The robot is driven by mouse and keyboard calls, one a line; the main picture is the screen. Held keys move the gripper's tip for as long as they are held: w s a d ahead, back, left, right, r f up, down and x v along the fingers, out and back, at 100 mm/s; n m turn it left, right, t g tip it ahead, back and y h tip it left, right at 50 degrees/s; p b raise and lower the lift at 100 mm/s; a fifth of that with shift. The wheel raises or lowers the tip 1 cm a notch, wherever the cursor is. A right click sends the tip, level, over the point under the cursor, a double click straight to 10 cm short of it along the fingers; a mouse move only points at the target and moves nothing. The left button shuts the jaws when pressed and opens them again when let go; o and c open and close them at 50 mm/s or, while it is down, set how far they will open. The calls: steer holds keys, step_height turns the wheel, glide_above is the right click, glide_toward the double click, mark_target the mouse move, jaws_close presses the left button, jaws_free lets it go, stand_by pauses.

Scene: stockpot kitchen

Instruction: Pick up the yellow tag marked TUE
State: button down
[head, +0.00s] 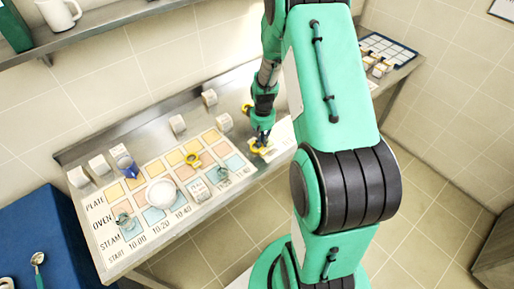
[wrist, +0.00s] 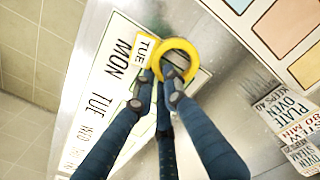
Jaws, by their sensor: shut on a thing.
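The yellow tag marked TUE (wrist: 195,58) is a yellow ring with a pale label, at the top centre of the wrist view. It also shows in the head view as a small yellow shape (head: 257,150) beneath my fingers. My gripper (wrist: 160,84) is shut on the tag, with its fingertips at the ring and label. In the head view my gripper (head: 262,138) is low over the steel counter. A white card (wrist: 98,90) printed MON and TUE lies under the tag. I cannot tell whether the tag touches it.
Left of my gripper, a chart (head: 133,236) with coloured squares holds another yellow ring (head: 193,159), a white round dish (head: 161,192) and small clear items. A wall shelf (head: 100,22) is above.

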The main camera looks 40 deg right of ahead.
mark_target(262, 144)
steer(key=shift+r, duration=0.15)
steer(key=shift+r, duration=0.65)
step_height(262, 144, up, 2)
steer(key=shift+r+p, duration=0.2)
steer(key=shift+p, duration=0.2)
steer(key=s+a, duration=0.3)
steer(key=s, duration=0.4)
steer(key=s+a+r+p, duration=0.1)
steer(key=s+a, duration=0.3)
steer(key=s, duration=0.3)
steer(key=shift+a, duration=0.2)
steer(key=shift+s, duration=0.1)
